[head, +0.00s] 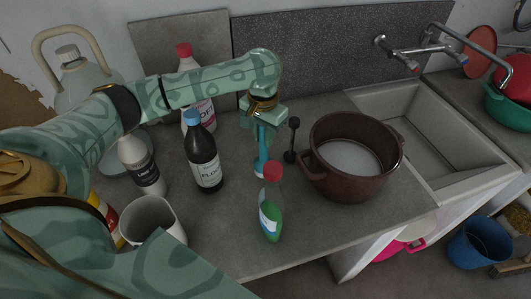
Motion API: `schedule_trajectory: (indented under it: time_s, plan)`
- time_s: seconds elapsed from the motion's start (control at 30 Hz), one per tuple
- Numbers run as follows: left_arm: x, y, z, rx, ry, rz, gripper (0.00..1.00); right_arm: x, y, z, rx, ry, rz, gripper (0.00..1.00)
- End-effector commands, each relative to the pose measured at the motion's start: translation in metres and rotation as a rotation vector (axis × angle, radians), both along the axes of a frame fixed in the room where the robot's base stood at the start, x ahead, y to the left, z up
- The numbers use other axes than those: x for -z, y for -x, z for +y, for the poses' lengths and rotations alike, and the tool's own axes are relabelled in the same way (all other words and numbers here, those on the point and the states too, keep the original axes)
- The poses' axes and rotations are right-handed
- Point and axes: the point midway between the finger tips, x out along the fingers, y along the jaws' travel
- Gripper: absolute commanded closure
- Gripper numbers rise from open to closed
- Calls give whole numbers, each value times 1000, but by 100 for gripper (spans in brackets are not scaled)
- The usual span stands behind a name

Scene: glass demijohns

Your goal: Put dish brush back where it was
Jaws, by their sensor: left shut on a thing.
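My left gripper (262,134) points down over the counter, between the dark bottle and the brown pot. It is shut on a slim blue thing, which looks like the dish brush (261,165). The lower end of the brush is close to the counter, behind the red-capped green bottle; I cannot tell whether it touches. Its upper part is hidden by the fingers. My right gripper is not in view.
A green bottle (270,215) stands just in front. A black upright thing (292,142) and a brown pot (350,185) are to the right, beside the sink (425,145). A dark blue-capped bottle (204,160), white bottle (140,165) and mug (152,220) stand left.

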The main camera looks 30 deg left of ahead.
Motion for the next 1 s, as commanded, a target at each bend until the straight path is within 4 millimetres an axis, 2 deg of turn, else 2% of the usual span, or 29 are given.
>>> schedule_trajectory:
  time_s: [0.13,0.33,0.43,0.67,0.7,0.77,1.0]
  plan:
    - [15,0,0,-1,1,-1,100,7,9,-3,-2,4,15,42]
    - [44,0,0,-1,2,0,100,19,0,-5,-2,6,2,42]
    - [43,-1,0,0,1,-3,100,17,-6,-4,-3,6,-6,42]
    - [44,0,0,0,0,-2,100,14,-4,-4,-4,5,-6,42]
    - [45,-1,0,0,0,-2,73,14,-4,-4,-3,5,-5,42]
    - [45,-1,0,0,0,-2,57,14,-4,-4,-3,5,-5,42]
    - [45,-1,0,0,0,-2,57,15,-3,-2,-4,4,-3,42]
